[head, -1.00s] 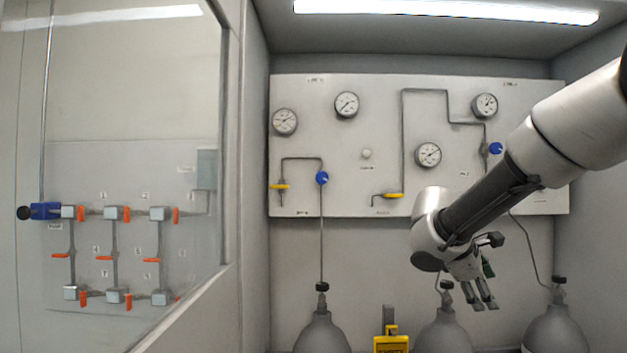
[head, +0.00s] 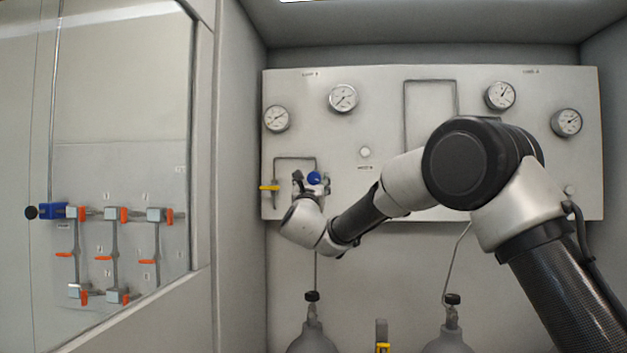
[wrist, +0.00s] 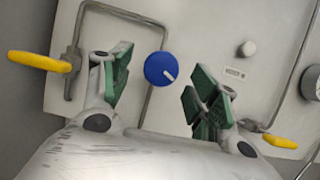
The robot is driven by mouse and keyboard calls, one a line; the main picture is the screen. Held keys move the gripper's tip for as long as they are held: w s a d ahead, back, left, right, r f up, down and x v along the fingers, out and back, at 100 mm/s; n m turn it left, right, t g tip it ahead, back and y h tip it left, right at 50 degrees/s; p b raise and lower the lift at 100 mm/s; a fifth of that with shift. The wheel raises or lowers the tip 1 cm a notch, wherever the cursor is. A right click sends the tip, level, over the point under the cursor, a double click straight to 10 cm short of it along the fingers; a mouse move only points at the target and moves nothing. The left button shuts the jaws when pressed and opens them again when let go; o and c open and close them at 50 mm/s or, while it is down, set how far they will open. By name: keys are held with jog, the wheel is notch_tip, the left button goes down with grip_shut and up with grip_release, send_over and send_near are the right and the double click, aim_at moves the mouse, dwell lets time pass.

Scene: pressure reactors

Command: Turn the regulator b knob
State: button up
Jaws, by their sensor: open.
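The blue regulator knob (head: 314,177) is on the left part of the grey panel, on the pipe of the left loop. In the wrist view this blue knob (wrist: 159,68) is round, with a white mark pointing to the lower right. My gripper (head: 312,182) is at the knob in the head view, its fingers on either side of it. In the wrist view my gripper (wrist: 161,78) is open, its green-padded fingers apart to the left and right of the knob. Neither finger visibly touches it. The depth between fingertips and knob is hard to tell.
A yellow valve handle (wrist: 40,61) is left of the fingers, and another yellow handle (wrist: 281,141) is at the lower right. A small white button (head: 365,152) is right of the knob. Gauges (head: 343,97) sit above. Gas cylinders (head: 312,340) stand below.

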aim_at(314, 179)
jog(key=shift+x, duration=1.95)
jog(key=shift+c, duration=0.2)
jog(key=c, duration=1)
